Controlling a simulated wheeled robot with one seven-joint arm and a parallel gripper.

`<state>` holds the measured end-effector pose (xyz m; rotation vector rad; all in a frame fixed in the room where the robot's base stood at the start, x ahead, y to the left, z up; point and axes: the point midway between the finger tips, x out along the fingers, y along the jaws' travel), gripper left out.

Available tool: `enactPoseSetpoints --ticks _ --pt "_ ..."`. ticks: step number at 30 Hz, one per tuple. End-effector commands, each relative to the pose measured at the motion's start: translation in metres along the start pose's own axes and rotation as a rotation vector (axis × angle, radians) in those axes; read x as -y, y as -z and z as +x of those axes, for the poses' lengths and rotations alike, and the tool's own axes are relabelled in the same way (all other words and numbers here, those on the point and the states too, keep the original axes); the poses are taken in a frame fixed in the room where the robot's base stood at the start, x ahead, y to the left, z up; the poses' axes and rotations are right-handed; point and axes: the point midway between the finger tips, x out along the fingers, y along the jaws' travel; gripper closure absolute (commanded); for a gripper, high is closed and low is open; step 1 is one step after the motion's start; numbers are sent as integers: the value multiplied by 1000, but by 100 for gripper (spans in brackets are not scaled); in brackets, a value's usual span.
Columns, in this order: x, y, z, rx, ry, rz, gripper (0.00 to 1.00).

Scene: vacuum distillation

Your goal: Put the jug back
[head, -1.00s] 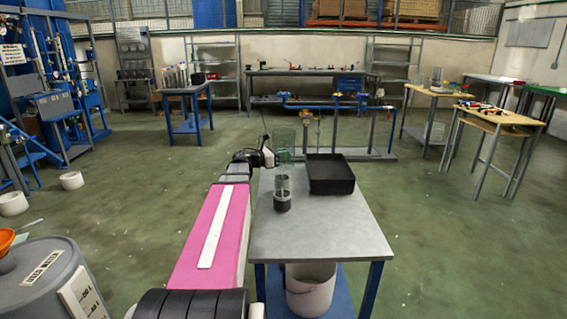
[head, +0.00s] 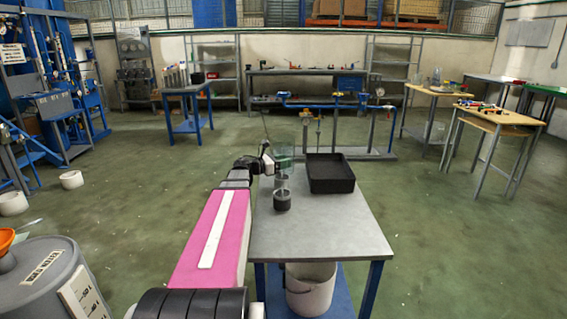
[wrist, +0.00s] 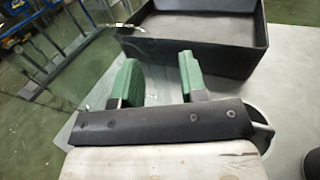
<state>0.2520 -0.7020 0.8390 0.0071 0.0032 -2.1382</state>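The clear, see-through jug (head: 284,163) is upright over the back left part of the grey table. I cannot tell whether its base touches the table. My gripper (head: 271,160) comes in from the left and is at the jug, seemingly holding it. In the wrist view the two green fingers of my gripper (wrist: 160,80) stand apart, and the clear jug is hard to make out there. A pale rim, perhaps the jug's, shows beside the gripper body at the right.
A black open tray (head: 331,174) stands on the table (head: 335,235) to the right of the jug. A small dark-bottomed clear vessel (head: 282,203) stands just in front of the jug. The front right of the tabletop is clear. A white bucket (head: 311,287) is below.

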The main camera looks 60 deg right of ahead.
Motion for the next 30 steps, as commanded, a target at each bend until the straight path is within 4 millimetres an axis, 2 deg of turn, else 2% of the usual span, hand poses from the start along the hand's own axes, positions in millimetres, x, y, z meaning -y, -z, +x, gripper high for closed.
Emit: enactPoseSetpoints --ticks 3,5,21,30 --pt "0 -4 0 0 0 0 61" --pt "0 -3 -7 0 -2 0 61" --pt "0 -3 -99 -1 -2 0 61" --pt "0 -3 -120 -1 -1 0 61"
